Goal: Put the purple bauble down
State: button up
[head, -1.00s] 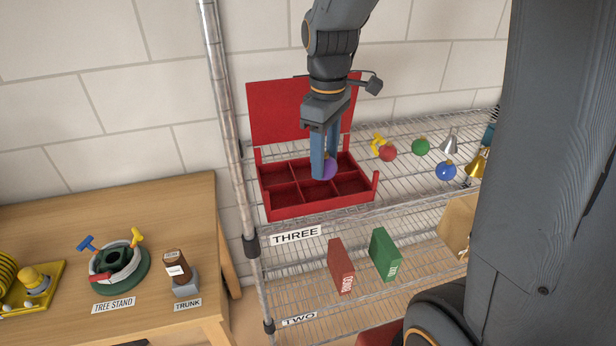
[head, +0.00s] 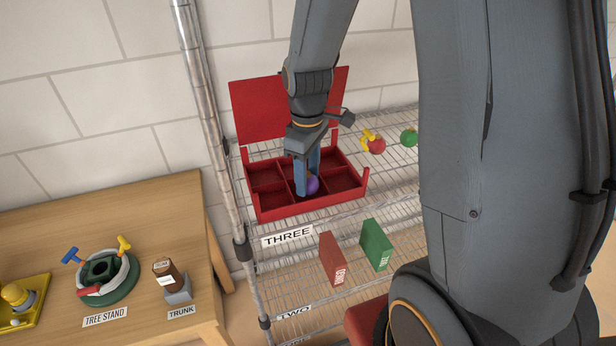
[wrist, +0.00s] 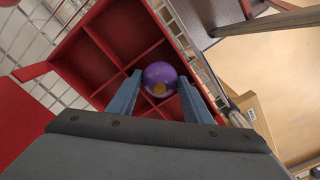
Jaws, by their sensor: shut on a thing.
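The purple bauble (head: 312,184) is between the fingers of my gripper (head: 307,186), low over the front middle part of the open red box (head: 313,205). In the wrist view the bauble (wrist: 161,78) sits between both blue fingertips (wrist: 162,84), its gold cap facing the camera. My gripper is shut on it. The red box (wrist: 88,72) has several compartments, and those that show are empty. I cannot tell whether the bauble touches the box floor, as the fingers hide part of it.
The box stands on the wire shelf marked THREE (head: 288,236), its lid (head: 285,100) raised behind. A red bauble (head: 377,145) and a green bauble (head: 409,138) lie to the right. A metal post (head: 205,90) rises at the left. Red and green boxes (head: 376,245) stand on the shelf below.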

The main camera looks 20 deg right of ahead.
aim_at(308, 174)
jog(key=shift+f, duration=0.5)
jog(key=shift+f, duration=0.15)
jog(key=o, duration=0.4)
jog(key=shift+o, duration=0.2)
notch_tip(308, 174, up, 11)
jog(key=b, duration=0.2)
jog(key=shift+b, duration=0.35)
jog(key=shift+s+r, duration=0.1)
jog(key=shift+r, duration=0.4)
jog(key=s+f+m+t, duration=0.1)
jog(key=s+f+m, duration=0.7)
jog(key=s+m, duration=0.1)
jog(key=shift+t, duration=0.3)
